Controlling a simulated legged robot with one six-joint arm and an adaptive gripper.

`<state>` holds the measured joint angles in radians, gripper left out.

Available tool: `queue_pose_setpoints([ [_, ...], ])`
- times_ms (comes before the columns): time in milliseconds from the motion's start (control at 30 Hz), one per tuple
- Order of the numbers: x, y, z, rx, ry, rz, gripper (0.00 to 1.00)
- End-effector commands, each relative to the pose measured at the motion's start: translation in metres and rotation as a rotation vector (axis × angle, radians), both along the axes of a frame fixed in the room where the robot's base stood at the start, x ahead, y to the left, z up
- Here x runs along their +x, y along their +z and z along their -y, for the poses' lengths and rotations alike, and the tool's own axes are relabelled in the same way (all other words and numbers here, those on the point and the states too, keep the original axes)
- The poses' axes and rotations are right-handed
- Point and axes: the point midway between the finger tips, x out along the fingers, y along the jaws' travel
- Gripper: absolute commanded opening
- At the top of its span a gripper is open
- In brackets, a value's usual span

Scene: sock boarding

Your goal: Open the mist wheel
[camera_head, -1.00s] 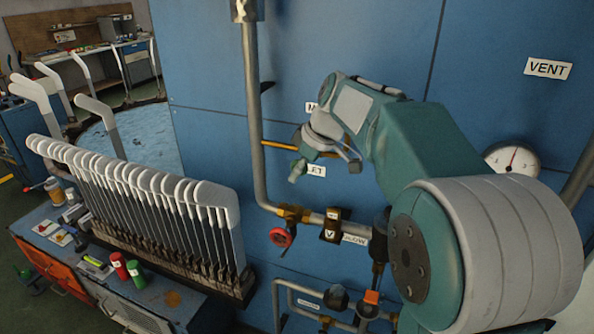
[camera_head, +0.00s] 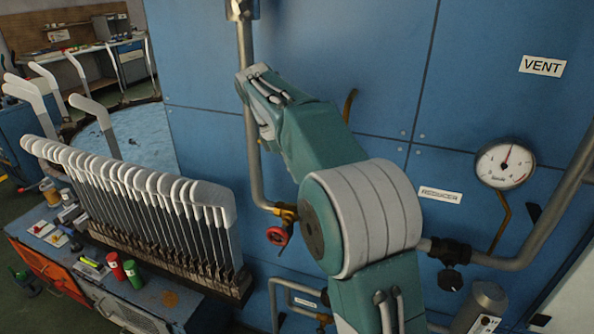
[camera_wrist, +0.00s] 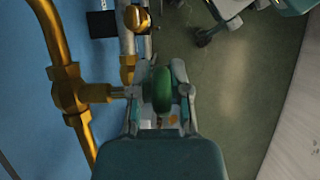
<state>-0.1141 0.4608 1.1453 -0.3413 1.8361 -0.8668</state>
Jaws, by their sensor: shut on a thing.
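In the wrist view, a green wheel (camera_wrist: 161,84) sits on a brass stem that comes off a brass pipe fitting (camera_wrist: 72,92) on the left. My gripper (camera_wrist: 160,98) is shut on the green wheel, with one finger on each side of it. No label for this wheel can be read. In the head view, my arm hides the gripper and the green wheel.
In the head view, a red wheel (camera_head: 278,235) sits low on the pipework, left of my arm. A round gauge (camera_head: 505,165) is on the blue panel (camera_head: 390,60) at right. A rack of white sock boards (camera_head: 140,195) stands at left.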

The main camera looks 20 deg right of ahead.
Motion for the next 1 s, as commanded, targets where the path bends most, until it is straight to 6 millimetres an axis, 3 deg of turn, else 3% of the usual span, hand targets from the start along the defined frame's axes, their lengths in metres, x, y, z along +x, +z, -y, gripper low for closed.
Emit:
queue_pose_setpoints([
  [333,0.0005,-0.0017,0.0001,-0.117,0.004,-0.086,0.0],
  [900,0.0,-0.0022,0.0007,-0.138,0.003,-0.105,0.0],
  [933,0.0,-0.0022,0.0007,-0.138,0.003,-0.105,0.37],
  [1000,-0.0001,-0.002,0.0008,-0.138,0.003,-0.105,0.59],
])
